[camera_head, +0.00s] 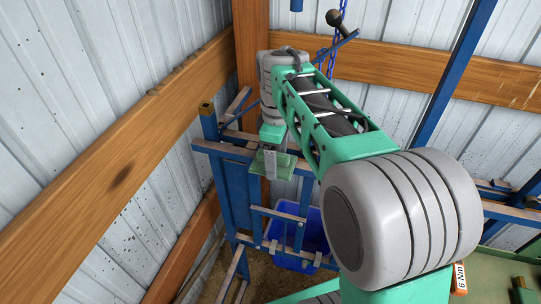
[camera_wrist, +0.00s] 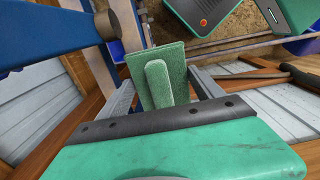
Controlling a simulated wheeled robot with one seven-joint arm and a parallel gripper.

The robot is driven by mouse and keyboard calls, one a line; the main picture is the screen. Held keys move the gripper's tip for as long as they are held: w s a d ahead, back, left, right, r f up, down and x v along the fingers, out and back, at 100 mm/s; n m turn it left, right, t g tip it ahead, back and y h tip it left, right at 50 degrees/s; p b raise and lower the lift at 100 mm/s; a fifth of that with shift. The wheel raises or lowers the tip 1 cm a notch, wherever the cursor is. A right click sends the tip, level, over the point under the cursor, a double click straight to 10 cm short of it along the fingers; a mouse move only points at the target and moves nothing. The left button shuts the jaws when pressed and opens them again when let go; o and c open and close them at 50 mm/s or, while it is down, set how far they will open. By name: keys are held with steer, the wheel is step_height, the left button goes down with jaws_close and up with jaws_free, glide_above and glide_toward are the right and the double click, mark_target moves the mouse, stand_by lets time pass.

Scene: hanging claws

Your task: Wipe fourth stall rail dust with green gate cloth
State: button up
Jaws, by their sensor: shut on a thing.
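My gripper (camera_head: 270,160) is shut on the green cloth (camera_head: 284,167), beside the upper rail of the blue stall frame. In the wrist view, the cloth (camera_wrist: 174,60) is a flat green pad with a raised grip between the grey fingers of my gripper (camera_wrist: 160,82). The blue stall rail (camera_head: 222,149) has a brownish top, which may be dust. I cannot tell which rail is the fourth, or whether the cloth touches the rail. My arm hides part of the frame.
A blue bin (camera_head: 315,232) stands low behind the lower rails (camera_head: 287,216). Wooden beams (camera_head: 125,165) line the corrugated walls. A blue chain (camera_head: 334,50) hangs behind my arm.

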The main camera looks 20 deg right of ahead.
mark_target(262, 151)
steer(key=shift+s+d+f, duration=0.1)
steer(key=shift+s+d, duration=0.6)
steer(key=shift+d, duration=0.25)
steer(key=shift+s+d+f, duration=0.1)
steer(key=shift+s+d, duration=0.6)
steer(key=shift+d, duration=0.25)
steer(key=shift+s+d+f, duration=0.15)
steer(key=shift+s+d, duration=0.1)
steer(key=shift+w+a+r+p, duration=0.25)
steer(key=shift+w+a+p, duration=0.2)
steer(key=shift+a, duration=0.1)
steer(key=shift+w+a+r+p, duration=0.1)
steer(key=shift+w+a+p, duration=0.15)
steer(key=shift+w+a, duration=0.4)
steer(key=shift+w+a+r+p, duration=0.15)
steer(key=shift+w+a, duration=0.25)
steer(key=shift+a, duration=0.45)
steer(key=shift+w+a+f+p, duration=0.1)
steer(key=shift+w+a+p, duration=0.15)
steer(key=shift+w+a, duration=0.5)
steer(key=shift+w+a+f+p, duration=0.1)
steer(key=shift+w+a+p, duration=0.15)
steer(key=shift+w+a, duration=0.5)
steer(key=shift+s+a, duration=0.15)
steer(key=shift+s, duration=0.1)
